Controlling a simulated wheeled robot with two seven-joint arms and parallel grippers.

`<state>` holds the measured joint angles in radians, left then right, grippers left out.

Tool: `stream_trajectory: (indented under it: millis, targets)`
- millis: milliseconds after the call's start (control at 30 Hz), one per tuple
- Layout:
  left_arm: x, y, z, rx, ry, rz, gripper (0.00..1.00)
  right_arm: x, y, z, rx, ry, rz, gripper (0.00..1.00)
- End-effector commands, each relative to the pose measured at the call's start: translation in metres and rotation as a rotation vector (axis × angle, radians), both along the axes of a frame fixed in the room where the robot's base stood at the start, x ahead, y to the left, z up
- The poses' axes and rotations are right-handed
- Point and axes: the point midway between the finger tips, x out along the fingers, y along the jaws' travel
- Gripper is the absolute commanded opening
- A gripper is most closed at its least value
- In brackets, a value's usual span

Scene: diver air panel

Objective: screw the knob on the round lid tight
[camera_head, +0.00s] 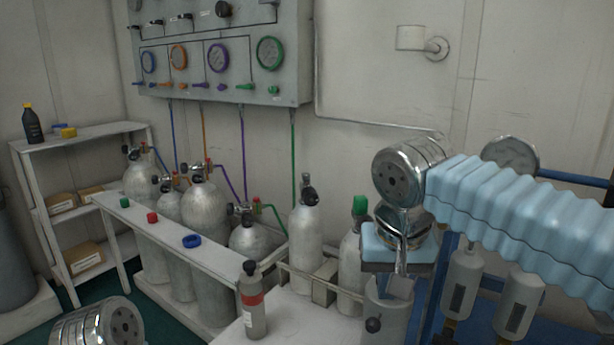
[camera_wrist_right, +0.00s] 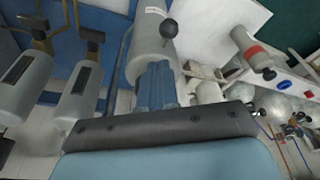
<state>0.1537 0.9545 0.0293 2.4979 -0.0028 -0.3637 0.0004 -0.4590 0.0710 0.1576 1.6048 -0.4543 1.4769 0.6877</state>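A grey cylinder (camera_head: 385,306) stands at the lower right of the head view, with a small black ball knob (camera_head: 373,325) on a short stem. In the right wrist view the cylinder (camera_wrist_right: 151,45) lies just beyond my fingertips, and its knob (camera_wrist_right: 169,28) shows free of them. I cannot make out a separate round lid. My right gripper (camera_head: 400,286) points down over the cylinder's top. Its blue fingers (camera_wrist_right: 155,82) lie close together with nothing seen between them. Whether they touch the cylinder is unclear. My left gripper is out of view.
A grey bottle with a red band (camera_head: 254,302) stands on the white bench to the left. Gas cylinders (camera_head: 205,212) stand behind a rail bearing coloured caps. Two hanging grey canisters (camera_head: 520,302) are close on the right. A gauge panel (camera_head: 220,50) is on the wall.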

Motion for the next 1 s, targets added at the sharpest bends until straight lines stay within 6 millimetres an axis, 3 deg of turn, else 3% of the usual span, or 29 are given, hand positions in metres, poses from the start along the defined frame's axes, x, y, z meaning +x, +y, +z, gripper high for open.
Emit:
stream_trajectory:
  millis: [667, 967, 1000]
  targets:
    - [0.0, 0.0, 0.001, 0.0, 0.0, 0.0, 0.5, -0.006, 0.004, 0.0, -0.001, 0.0, 0.0, 0.0]
    - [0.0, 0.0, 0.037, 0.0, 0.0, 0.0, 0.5, -0.007, 0.004, 0.037, -0.001, 0.0, 0.0, 0.0]
    - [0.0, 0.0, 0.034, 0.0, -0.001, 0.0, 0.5, -0.006, 0.005, 0.038, 0.0, -0.001, 0.0, 0.0]
